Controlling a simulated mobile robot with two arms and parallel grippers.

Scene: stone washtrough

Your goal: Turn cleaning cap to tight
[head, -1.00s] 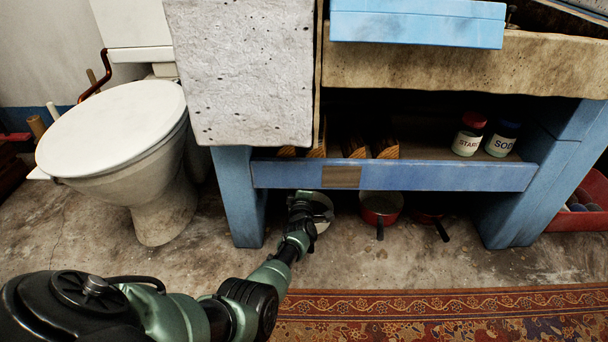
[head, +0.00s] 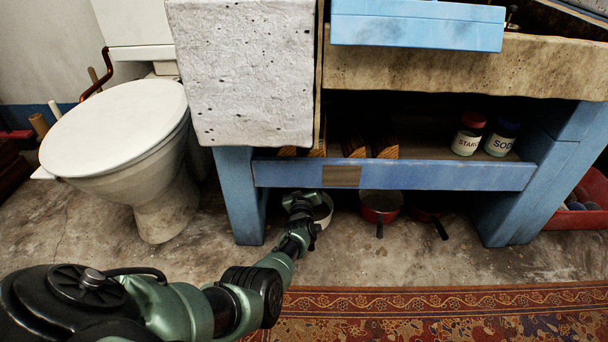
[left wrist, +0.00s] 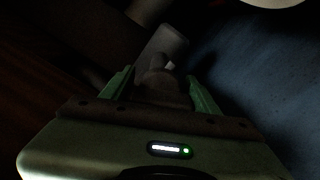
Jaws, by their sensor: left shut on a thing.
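My left arm reaches under the blue washtrough stand, and its gripper (head: 302,203) is low beneath the shelf in the head view. In the dark left wrist view, the green fingers of my left gripper (left wrist: 160,87) stand on both sides of a dim grey-brown piece (left wrist: 160,62). They are shut on it. It has a narrow neck and a paler block-like part above, and looks like the cleaning cap. Shadow hides its edges and how far it is turned. My right gripper is in neither view.
A pale round bowl (head: 323,210) sits beside my left gripper. Red pans (head: 380,206) stand to its right on the floor. The blue shelf front (head: 430,177) is above, and a blue leg (head: 238,195) is close left. A toilet (head: 115,130) stands further left.

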